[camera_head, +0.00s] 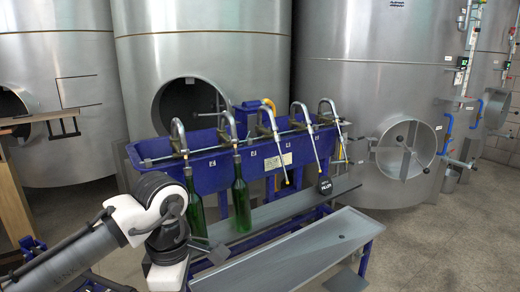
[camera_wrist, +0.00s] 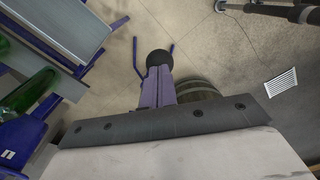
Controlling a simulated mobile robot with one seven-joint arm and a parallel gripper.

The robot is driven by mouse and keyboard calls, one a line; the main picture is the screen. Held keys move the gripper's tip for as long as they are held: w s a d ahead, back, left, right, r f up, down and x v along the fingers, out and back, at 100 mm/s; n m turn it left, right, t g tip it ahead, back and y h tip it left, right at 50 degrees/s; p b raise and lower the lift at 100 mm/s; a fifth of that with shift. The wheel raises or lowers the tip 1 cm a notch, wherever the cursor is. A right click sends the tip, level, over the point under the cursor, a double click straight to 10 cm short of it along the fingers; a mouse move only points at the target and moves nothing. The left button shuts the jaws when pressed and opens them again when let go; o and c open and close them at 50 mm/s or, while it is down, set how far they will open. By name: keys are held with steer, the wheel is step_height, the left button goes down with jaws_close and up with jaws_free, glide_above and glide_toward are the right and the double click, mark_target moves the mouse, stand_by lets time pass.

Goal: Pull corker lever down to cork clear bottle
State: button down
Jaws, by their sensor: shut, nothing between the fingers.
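In the head view my arm comes in from the lower left, bent down in front of the filling bench.
A blue filling trough (camera_head: 208,172) with several curved spouts stands ahead. A green bottle (camera_head: 241,205) stands under one spout, another (camera_head: 195,212) left of it. A grey tray (camera_head: 290,262) lies in front. Steel tanks (camera_head: 205,60) stand behind. A barrel (camera_wrist: 198,91) is past my fingers.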

steer(key=shift+d+f+b, duration=0.15)
steer(key=shift+f+b, duration=0.4)
steer(key=shift+f, duration=0.75)
steer(key=shift+f, duration=0.1)
steer(key=shift+f+b, duration=0.7)
steer(key=shift+f, duration=0.35)
step_height(320, 180, up, 9)
steer(key=p, duration=0.9)
steer(key=shift+r, duration=0.15)
